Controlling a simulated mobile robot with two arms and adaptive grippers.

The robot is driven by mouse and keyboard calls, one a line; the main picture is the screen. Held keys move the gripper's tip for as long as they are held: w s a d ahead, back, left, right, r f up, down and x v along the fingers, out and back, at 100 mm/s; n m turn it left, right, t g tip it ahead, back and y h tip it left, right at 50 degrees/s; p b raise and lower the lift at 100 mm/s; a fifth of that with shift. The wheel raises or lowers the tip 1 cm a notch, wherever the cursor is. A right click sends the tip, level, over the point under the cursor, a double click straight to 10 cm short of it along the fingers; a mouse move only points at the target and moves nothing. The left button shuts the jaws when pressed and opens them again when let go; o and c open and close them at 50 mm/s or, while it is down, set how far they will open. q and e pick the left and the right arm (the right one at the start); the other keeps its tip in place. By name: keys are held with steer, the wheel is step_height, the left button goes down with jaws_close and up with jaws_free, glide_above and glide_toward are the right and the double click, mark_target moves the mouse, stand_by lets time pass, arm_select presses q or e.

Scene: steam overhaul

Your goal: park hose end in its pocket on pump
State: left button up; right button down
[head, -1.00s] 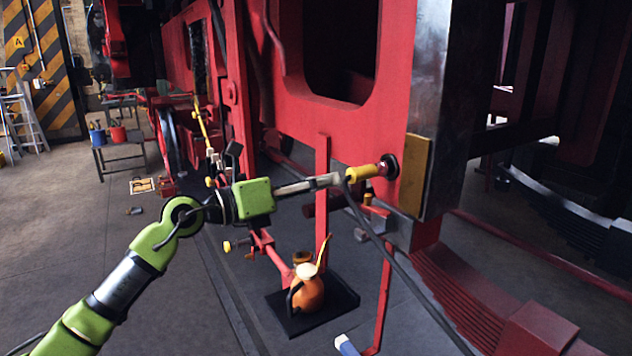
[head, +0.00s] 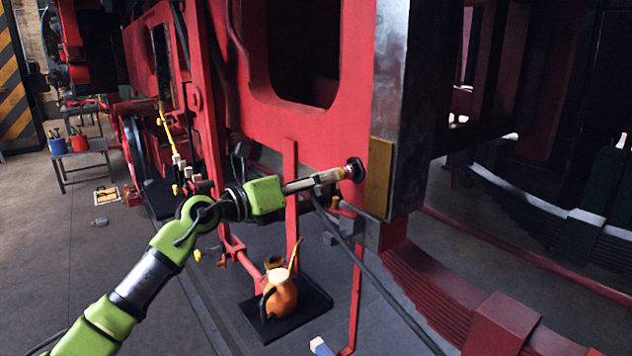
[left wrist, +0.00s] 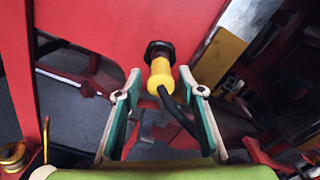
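The yellow hose end (left wrist: 160,77) sits against a round black fitting (left wrist: 159,50) on the red engine frame, with its black hose (left wrist: 178,112) trailing down behind a finger. My left gripper (left wrist: 160,84) is open, its two fingers on either side of the hose end with narrow gaps. In the head view the left gripper (head: 330,178) reaches close to the black fitting (head: 354,169), and its fingers hide the yellow end. The hose (head: 375,275) runs down to the lower right. I cannot clearly make out the pump or its pocket.
An orange oil can (head: 281,297) stands on a black tray (head: 312,306) below the arm, near red rods. A brass-coloured plate (head: 379,178) is right of the fitting. A small table (head: 80,157) with pots stands at the back left.

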arm_select(q)
jaws_close()
steer(key=shift+s+a, duration=0.1)
steer(key=shift+a, duration=0.05)
steer(key=shift+v, duration=2.65)
